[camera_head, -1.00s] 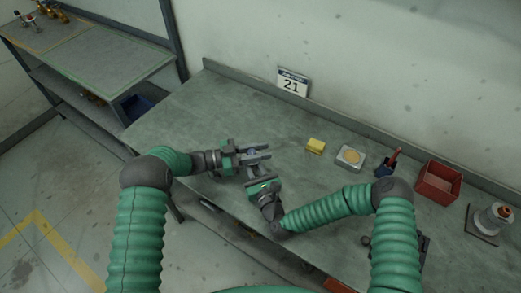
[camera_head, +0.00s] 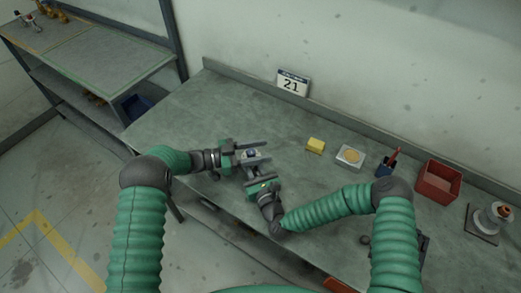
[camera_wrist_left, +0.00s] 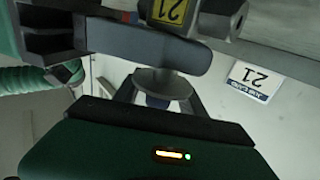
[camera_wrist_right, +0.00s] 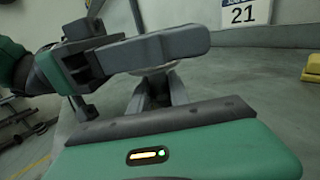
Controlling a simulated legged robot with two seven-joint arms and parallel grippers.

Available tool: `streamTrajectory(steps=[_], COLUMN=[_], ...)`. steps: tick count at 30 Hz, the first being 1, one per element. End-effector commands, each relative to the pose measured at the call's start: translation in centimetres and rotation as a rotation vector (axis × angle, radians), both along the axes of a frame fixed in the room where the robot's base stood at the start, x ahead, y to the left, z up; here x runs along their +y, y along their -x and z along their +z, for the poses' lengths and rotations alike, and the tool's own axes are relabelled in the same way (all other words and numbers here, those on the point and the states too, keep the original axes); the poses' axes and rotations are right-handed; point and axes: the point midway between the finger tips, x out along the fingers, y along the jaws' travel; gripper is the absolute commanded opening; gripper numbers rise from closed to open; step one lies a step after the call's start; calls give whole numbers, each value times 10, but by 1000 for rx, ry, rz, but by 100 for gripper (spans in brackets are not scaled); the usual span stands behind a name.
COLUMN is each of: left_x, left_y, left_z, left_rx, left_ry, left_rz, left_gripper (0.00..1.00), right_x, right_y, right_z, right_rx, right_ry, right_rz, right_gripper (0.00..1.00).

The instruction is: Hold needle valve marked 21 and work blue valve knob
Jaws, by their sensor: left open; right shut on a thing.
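The needle valve (camera_wrist_left: 222,12) is a grey metal body with a yellow tag reading 21, at the top of the left wrist view. My right gripper (camera_head: 260,178) is shut on it above the bench, though its own wrist view hides most of the valve behind a finger (camera_wrist_right: 155,48). The blue knob (camera_head: 251,154) shows as a small spot in the head view, between the fingers of my left gripper (camera_head: 255,156). My left gripper is open around the knob area; contact cannot be told. The two grippers are close together.
The workbench (camera_head: 180,115) is clear behind and left of the grippers. A yellow block (camera_head: 315,145), a square dish (camera_head: 350,156), a blue cup (camera_head: 385,164) and a red bin (camera_head: 438,182) stand to the right. A sign reading 21 (camera_head: 292,84) is at the wall.

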Motion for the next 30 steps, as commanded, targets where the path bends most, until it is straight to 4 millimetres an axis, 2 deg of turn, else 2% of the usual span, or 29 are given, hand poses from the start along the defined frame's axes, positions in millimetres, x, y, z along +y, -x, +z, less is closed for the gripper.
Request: streamTrajectory(steps=[5, 12, 15, 19, 28, 29, 30], left_x=[34, 93, 108, 116, 116, 116, 116], left_y=[4, 13, 15, 17, 17, 17, 17], left_z=[-1, -1, -1, -1, -1, -1, -1], left_rx=[0, 0, 0, 1, 0, 0, 0], left_ry=[-2, -1, 0, 0, 0, 0, 0], left_rz=[4, 4, 3, 2, 1, 1, 1], left_gripper=[48, 48, 48, 48, 48, 48, 48], right_x=[-1, -1, -1, -1, -1, -1, -1], right_y=[-1, -1, -1, -1, -1, -1, -1], right_z=[0, 0, 0, 0, 0, 0, 0], right_rx=[0, 0, -1, -1, -1, -1, -1], right_ry=[1, 1, 1, 1, 1, 1, 1], right_rz=[-2, -3, -2, -2, -2, -2, -2], right_gripper=[0, 0, 0, 0, 0, 25, 30])
